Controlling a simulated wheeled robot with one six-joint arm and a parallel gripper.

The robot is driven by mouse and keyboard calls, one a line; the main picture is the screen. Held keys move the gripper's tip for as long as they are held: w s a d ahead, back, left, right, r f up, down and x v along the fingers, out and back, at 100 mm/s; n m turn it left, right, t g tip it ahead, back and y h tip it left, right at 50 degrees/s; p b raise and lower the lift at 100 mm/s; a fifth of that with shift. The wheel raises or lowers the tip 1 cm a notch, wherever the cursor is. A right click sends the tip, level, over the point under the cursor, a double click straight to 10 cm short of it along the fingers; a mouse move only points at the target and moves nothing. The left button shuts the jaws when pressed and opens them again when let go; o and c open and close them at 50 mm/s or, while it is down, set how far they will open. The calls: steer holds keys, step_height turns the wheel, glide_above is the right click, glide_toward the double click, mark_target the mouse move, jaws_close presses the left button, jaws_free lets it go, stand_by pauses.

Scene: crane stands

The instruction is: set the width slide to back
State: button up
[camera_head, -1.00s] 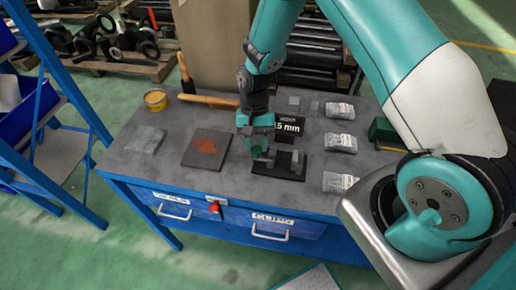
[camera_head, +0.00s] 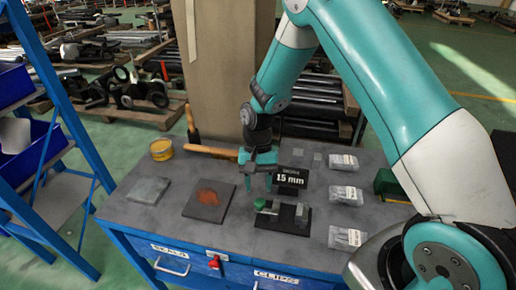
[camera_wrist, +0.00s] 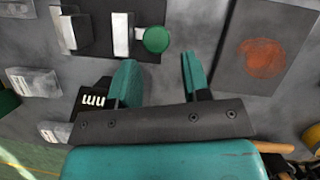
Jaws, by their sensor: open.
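The width slide is a black base plate (camera_head: 283,222) on the bench, with two upright grey blocks. A round green knob (camera_head: 260,204) sits beside the left block (camera_head: 272,208); the right block (camera_head: 301,213) stands apart from it. In the wrist view the knob (camera_wrist: 156,39) and black base (camera_wrist: 148,14) lie beyond the fingertips. My gripper (camera_head: 259,181) is open and empty, raised behind the knob and apart from it. Its two teal fingers (camera_wrist: 160,75) show in the wrist view. A black sign (camera_head: 291,177) reading "15 mm" stands behind the slide, close to my gripper.
Several bagged parts (camera_head: 345,196) lie right. A wooden handle (camera_head: 211,150) and yellow tin (camera_head: 161,150) are at the back.

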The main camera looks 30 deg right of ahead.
steer(key=b+v, duration=0.2)
steer(key=v, duration=1.1)
steer(key=shift+w+r, duration=0.2)
steer(key=shift+r, duration=0.1)
steer(key=s+a+r+n+t, duration=0.1)
steer(key=s+a+r+n, duration=0.1)
steer(key=s, duration=0.6)
steer(key=s+a+r+n+t+y, duration=0.1)
steer(key=s+a+r+n, duration=0.2)
steer(key=s+n, duration=0.3)
steer(key=s+a+r+n+t+y, duration=0.1)
steer(key=s+r, duration=0.4)
steer(key=s, duration=0.6)
steer(key=a+n+t, duration=0.1)
steer(key=a+n, duration=0.1)
steer(key=shift+a+n, duration=0.25)
steer(key=shift+n, duration=0.15)
